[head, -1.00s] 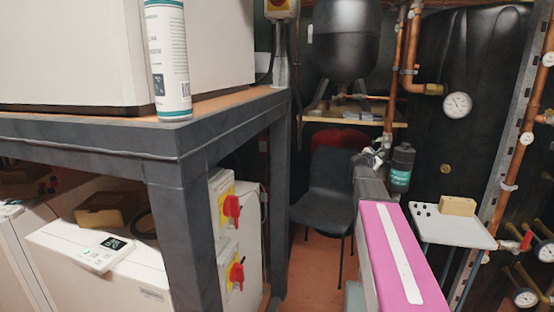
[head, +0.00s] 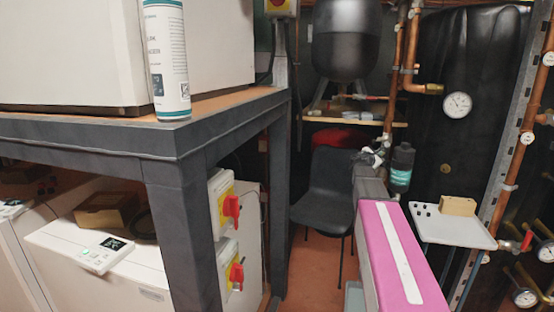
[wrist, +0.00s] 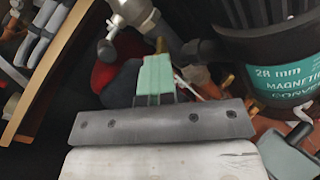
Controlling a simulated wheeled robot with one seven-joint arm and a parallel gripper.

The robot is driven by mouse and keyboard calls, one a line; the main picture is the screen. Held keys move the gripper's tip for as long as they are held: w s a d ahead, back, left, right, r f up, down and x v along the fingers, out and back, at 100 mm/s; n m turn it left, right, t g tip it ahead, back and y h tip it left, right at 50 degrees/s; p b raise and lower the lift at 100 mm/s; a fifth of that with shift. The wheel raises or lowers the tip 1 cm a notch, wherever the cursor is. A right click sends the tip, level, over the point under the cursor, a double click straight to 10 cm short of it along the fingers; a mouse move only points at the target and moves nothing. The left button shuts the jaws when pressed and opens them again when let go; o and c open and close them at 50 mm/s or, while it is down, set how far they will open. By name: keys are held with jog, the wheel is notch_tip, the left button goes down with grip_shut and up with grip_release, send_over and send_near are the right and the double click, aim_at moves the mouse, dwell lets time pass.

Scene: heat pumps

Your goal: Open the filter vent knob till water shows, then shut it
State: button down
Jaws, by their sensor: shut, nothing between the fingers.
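The filter is a dark cylinder (head: 403,158) with a teal label, upright beside a copper pipe beyond my arm. In the wrist view, its dark body (wrist: 262,45) fills the upper right, and the label reads "28 mm" and "MAGNETI". Its top is cut off there, and I cannot make out the vent knob surely in either view. My gripper (wrist: 157,72), with pale green fingers, is shut and empty, left of the filter and apart from it. In the head view, my arm largely hides the gripper. I see no water.
Metal valve fittings (wrist: 133,12) and a dark rounded end (wrist: 198,50) are close to my fingertips. A black chair (head: 325,190) stands behind. A white tray (head: 440,228) with a tan sponge (head: 458,206) is right of my arm. A grey-framed bench (head: 180,140) stands left.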

jog(key=shift+w+d+r, duration=0.25)
jog(key=shift+w+r, duration=0.15)
jog(key=shift+w, duration=0.05)
jog(key=shift+w+d+r, duration=0.2)
jog(key=shift+w+r, duration=0.15)
jog(key=shift+w, duration=0.1)
jog(key=v, duration=0.6)
jog(key=shift+s+f, duration=0.4)
jog(key=shift+a, duration=0.15)
